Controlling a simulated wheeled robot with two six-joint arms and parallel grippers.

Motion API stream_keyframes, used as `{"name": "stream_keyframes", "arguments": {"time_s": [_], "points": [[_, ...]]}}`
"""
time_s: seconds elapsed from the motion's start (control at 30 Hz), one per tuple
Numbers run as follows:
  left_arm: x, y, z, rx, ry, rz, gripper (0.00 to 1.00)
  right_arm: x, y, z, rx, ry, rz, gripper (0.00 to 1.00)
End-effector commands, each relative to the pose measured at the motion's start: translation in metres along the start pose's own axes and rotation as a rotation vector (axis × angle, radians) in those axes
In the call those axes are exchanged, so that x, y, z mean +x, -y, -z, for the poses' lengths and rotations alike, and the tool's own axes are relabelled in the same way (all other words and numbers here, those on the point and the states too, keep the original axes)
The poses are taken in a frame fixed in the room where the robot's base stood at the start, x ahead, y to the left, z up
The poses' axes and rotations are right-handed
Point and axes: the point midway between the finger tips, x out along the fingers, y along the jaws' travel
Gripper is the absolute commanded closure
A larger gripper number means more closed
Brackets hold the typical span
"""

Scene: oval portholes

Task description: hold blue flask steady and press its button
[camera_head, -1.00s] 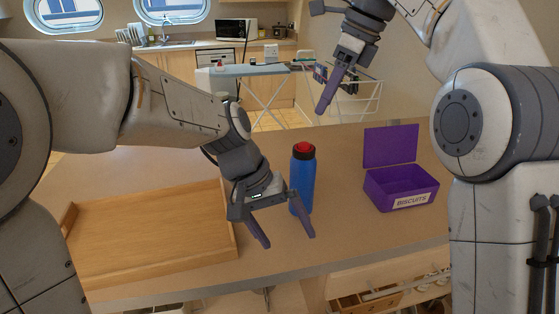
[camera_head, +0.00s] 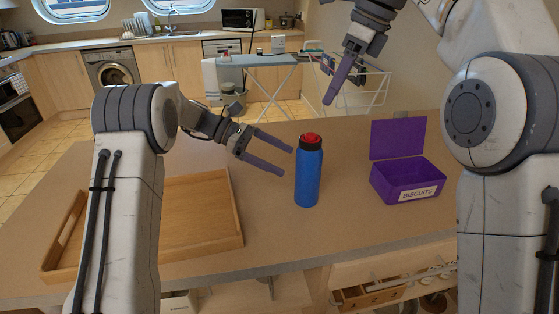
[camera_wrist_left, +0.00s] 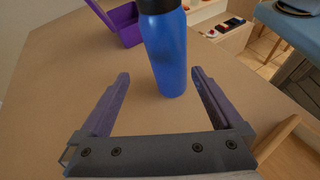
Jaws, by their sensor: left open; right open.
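The blue flask (camera_head: 308,178) stands upright on the table, with a black collar and a red button (camera_head: 311,137) on top. My left gripper (camera_head: 288,160) is open just left of the flask, its fingers pointing at it. In the left wrist view the flask (camera_wrist_left: 167,55) stands ahead, between the lines of the two open fingers (camera_wrist_left: 158,82) and beyond their tips; its top is cut off there. My right gripper (camera_head: 332,95) hangs above and behind the flask, pointing down, empty; its fingers overlap in this view.
A wooden tray (camera_head: 236,222) lies left of the flask. An open purple box (camera_head: 413,188) labelled BISCUITS stands to the right, its lid up. The table (camera_head: 270,228) is bare around the flask. An ironing board (camera_head: 262,60) and drying rack stand behind.

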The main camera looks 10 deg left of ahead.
Motion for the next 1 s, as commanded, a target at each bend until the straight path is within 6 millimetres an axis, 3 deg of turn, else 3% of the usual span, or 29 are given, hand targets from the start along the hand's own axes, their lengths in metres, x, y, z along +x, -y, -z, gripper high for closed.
{"name": "stream_keyframes", "arguments": {"time_s": [0.27,0.7,1.0], "points": [[0.025,0.012,-0.001,-0.075,0.007,0.057,0.00,0.000,0.000,0.000,0.000,0.000,-0.001,0.50],[0.098,0.015,-0.001,-0.071,0.006,0.054,0.00,0.000,0.000,0.000,0.000,0.000,0.000,0.50],[0.113,0.015,-0.001,-0.071,0.005,0.052,0.00,0.000,0.000,0.000,0.000,0.000,-0.001,0.50]]}}
